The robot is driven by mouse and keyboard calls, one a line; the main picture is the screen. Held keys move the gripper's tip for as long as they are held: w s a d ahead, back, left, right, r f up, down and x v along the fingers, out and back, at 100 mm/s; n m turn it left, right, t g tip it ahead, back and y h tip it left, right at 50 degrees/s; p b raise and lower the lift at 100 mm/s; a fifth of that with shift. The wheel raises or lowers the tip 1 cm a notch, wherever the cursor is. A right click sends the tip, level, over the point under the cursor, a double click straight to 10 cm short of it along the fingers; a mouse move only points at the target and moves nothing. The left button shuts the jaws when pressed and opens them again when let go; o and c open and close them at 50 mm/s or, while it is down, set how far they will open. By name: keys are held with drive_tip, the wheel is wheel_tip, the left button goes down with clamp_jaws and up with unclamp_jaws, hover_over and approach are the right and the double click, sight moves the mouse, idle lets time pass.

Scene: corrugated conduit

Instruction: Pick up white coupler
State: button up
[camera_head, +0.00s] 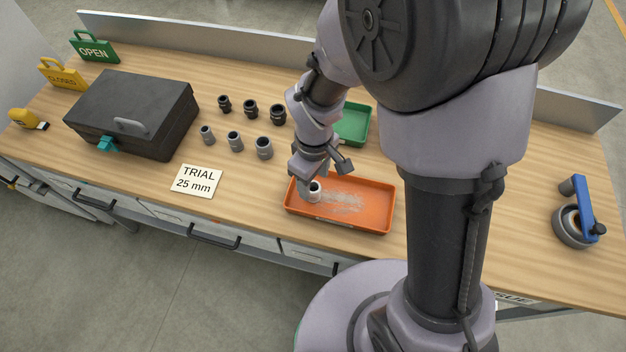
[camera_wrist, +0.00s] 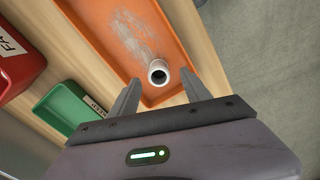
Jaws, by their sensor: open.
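The white coupler (camera_head: 314,191) stands in the orange tray (camera_head: 357,222), near the tray's left end in the head view. In the wrist view the white coupler (camera_wrist: 158,72) shows its dark round opening, and the orange tray (camera_wrist: 104,30) lies around it. My gripper (camera_wrist: 160,88) is open, with its two fingers apart and the coupler showing between and just beyond the fingertips. In the head view my gripper (camera_head: 312,181) is over the left part of the tray, close to the coupler. I cannot tell whether a finger touches the coupler.
A green tray (camera_head: 352,124) sits behind the orange one. Several grey and black couplers (camera_head: 235,141) stand left of my arm. A black case (camera_head: 132,112) and a "TRIAL 25 mm" card (camera_head: 196,181) lie further left. A red bin (camera_wrist: 18,62) shows in the wrist view.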

sight(314, 187)
drive_tip(key=f+b, duration=0.2)
drive_tip(key=f, duration=0.4)
drive_tip(key=shift+w+b, duration=0.2)
drive_tip(key=shift+b, duration=0.2)
drive_tip(key=shift+r, duration=0.15)
drive_tip(key=shift+c, duration=0.3)
clamp_jaws()
